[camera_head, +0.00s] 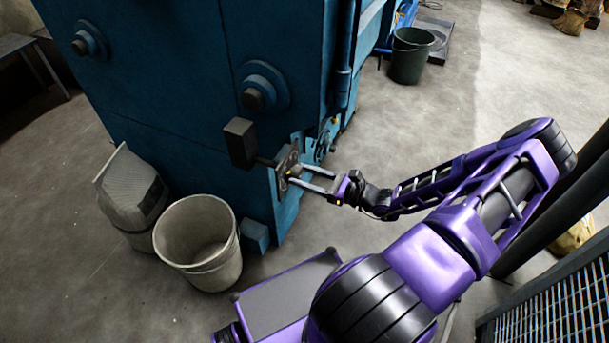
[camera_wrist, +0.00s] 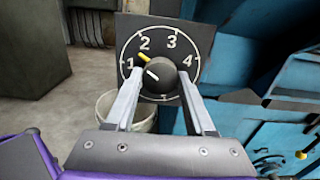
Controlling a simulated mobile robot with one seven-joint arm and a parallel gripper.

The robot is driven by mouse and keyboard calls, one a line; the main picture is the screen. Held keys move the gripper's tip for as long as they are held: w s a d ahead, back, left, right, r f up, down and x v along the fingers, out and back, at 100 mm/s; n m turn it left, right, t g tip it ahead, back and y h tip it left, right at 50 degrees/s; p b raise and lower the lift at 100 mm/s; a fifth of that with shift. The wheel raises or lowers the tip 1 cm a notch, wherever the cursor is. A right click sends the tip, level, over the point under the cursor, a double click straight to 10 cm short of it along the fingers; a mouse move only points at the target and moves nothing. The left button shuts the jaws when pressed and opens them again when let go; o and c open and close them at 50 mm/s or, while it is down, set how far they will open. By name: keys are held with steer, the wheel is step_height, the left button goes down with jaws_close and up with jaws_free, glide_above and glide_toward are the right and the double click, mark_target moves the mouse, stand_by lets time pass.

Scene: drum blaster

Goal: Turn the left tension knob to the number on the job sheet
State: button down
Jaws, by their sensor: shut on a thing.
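A round black knob (camera_wrist: 161,75) sits on a dark square dial plate (camera_wrist: 207,38) with white numbers 1 to 4 visible; a mark at the bottom is partly hidden. A yellow mark shows at the knob's upper left, between 1 and 2. A short white line on the knob's face also points to the upper left. My gripper (camera_wrist: 162,78) is shut on the knob, one finger at each side. In the head view, my gripper (camera_head: 298,178) reaches the plate (camera_head: 286,165) on the blue machine's side; the knob is mostly hidden there. No job sheet can be made out.
The blue machine (camera_head: 170,70) fills the upper left. A dark box-shaped part (camera_head: 240,142) sticks out beside the plate. A pale bucket (camera_head: 197,243) and a grey bin (camera_head: 130,195) stand below left. A dark green bucket (camera_head: 409,55) stands farther back. Open floor lies to the right.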

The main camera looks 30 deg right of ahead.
steer(key=m+p, duration=0.2)
steer(key=shift+r+m, duration=0.1)
steer(key=shift+m, duration=0.3)
steer(key=m+p, duration=0.1)
steer(key=m, duration=0.3)
steer(key=m+p, duration=0.1)
steer(key=m, duration=0.6)
stand_by(0.4)
steer(key=shift+c, duration=1.3)
jaws_free()
